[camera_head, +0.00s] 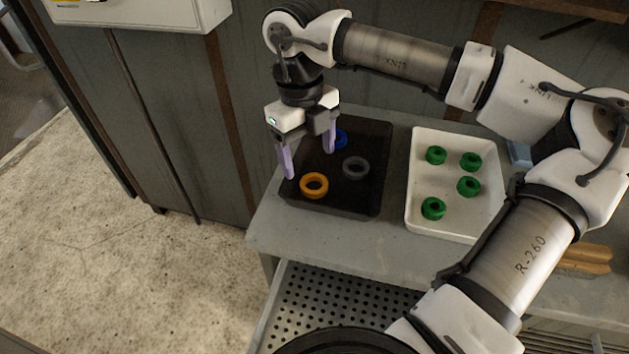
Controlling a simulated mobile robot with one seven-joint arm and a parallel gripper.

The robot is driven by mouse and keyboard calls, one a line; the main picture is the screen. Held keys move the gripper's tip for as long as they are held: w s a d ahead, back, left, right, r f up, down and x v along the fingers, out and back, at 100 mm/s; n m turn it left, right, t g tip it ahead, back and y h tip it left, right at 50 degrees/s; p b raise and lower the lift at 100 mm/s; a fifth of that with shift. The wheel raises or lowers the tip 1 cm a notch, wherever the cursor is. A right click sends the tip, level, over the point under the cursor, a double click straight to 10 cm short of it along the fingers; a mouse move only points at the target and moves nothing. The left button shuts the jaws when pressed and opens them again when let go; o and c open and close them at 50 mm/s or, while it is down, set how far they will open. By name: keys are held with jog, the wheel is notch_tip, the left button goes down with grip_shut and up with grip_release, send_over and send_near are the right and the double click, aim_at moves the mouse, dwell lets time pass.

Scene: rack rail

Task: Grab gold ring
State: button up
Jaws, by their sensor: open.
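The gold ring (314,185) lies flat near the front left of the black tray (362,203). A grey ring (355,167) lies to its right and a little farther back in the same tray. A blue ring (341,139) lies farther back, partly hidden behind my gripper. My gripper (308,165) points down with its two pale purple fingers spread apart and nothing between them. It appears above the left part of the tray, up and left of the gold ring in the picture. I cannot tell its exact height.
A white tray (418,228) with several green rings (469,186) stands to the right of the black tray on the grey bench (285,233). Tan objects (585,259) lie at the far right, partly behind my arm. A grey panelled wall (170,110) stands behind.

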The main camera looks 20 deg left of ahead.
aim_at(315, 188)
jog(key=shift+s+d+f+p, duration=0.15)
jog(key=shift+f+p, duration=0.15)
jog(key=shift+f, duration=0.65)
jog(key=shift+d+f+p, duration=0.15)
jog(key=shift+f+p, duration=0.2)
jog(key=shift+f, duration=0.6)
jog(key=shift+s+d+f+p, duration=0.15)
jog(key=shift+f+p, duration=0.15)
jog(key=shift+f, duration=0.65)
jog(key=shift+w, duration=0.1)
jog(key=c, duration=1.1)
jog(key=shift+o, duration=0.2)
jog(key=shift+r, duration=0.1)
